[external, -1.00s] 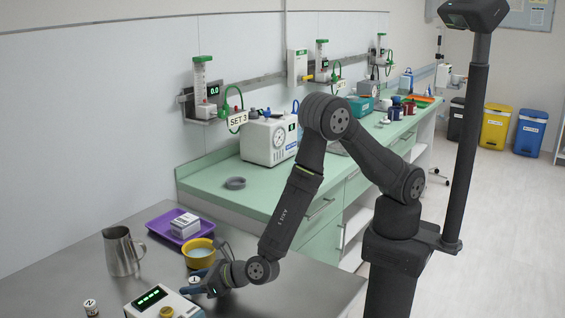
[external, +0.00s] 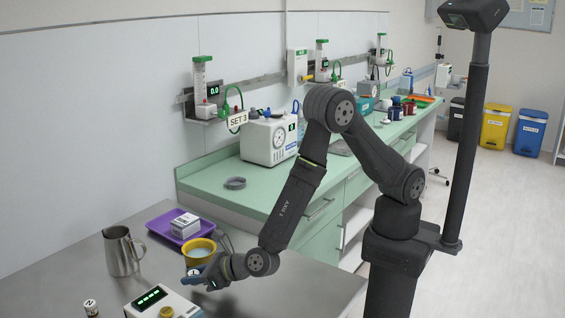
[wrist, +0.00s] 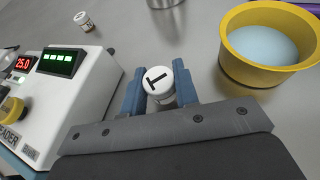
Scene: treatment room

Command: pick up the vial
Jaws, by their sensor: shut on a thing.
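A small vial (wrist: 160,84) with a white cap bearing a black letter, like a T, is between the blue fingers of my gripper (wrist: 160,90) in the wrist view. The fingers are shut on its sides, and its lower part is mostly hidden. In the external view my gripper (external: 198,276) holds the vial (external: 194,272) in front of the yellow bowl. A second vial (external: 91,307) with an N on its cap stands at the lower left; it also shows in the wrist view (wrist: 84,21).
A white reader box (external: 160,303) with green digits is left of my gripper. A yellow bowl (external: 186,257) with pale contents is just behind it. A metal jug (external: 121,252) and a purple tray (external: 160,228) with white boxes stand farther back. The steel table's right side is clear.

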